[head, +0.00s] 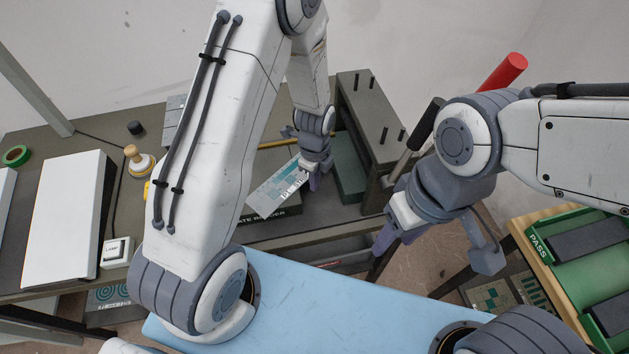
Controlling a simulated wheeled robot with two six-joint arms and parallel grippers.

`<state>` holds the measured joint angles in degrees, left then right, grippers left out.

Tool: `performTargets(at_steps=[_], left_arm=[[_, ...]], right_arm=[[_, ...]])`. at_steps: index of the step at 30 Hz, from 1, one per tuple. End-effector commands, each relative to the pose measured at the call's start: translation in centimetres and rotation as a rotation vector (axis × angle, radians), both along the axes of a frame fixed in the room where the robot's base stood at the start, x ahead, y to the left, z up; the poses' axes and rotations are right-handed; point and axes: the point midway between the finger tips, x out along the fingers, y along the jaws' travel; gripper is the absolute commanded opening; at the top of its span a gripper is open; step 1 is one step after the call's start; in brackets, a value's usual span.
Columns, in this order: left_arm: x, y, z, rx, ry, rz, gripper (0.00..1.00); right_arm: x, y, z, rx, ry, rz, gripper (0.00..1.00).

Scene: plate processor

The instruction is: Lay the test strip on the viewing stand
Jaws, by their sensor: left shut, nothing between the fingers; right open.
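A flat, pale card with blue-grey printed bands and dark lettering (272,192), which looks like the test strip, lies tilted at a black unit lettered "ATE READER" (262,217). My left gripper (314,180) is shut and empty at the card's right end; whether it touches the card is unclear. My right gripper (436,250) is open and empty, right of the bench and above the floor gap. I cannot say for sure which thing is the viewing stand; a large white panel (65,220) stands on the bench at left.
A dark press-like frame with upright pins (376,118) and a red-ended lever (508,68) stands behind my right arm. A green "PASS" tray (565,282) is at right. A wooden-knobbed stamp (138,160) and green tape (17,155) are on the left bench.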

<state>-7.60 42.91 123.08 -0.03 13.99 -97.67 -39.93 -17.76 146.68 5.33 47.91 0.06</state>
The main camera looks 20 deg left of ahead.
Motion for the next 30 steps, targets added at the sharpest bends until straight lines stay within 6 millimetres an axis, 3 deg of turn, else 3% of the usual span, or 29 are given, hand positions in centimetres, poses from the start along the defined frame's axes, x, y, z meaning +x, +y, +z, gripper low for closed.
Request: performTargets(at_steps=[4,12,18,30], left_arm=[[-0.7,-2.7,0.0,0.001,0.002,-0.005,0.0],[-0.4,-2.2,6.0,-0.001,-0.008,0.006,0.0],[-0.6,-2.1,9.0,-0.001,-0.003,0.007,0.0],[-0.6,-2.2,10.0,0.0,0.001,0.006,0.0]], right_arm=[[0.0,0.0,0.2,0.0,0.0,0.0,0.5],[0.0,0.0,-1.0,0.0,0.0,0.0,0.5],[0.0,0.0,-1.3,0.0,0.0,0.001,0.5],[0.0,0.0,-1.3,0.0,0.0,0.001,0.5]])
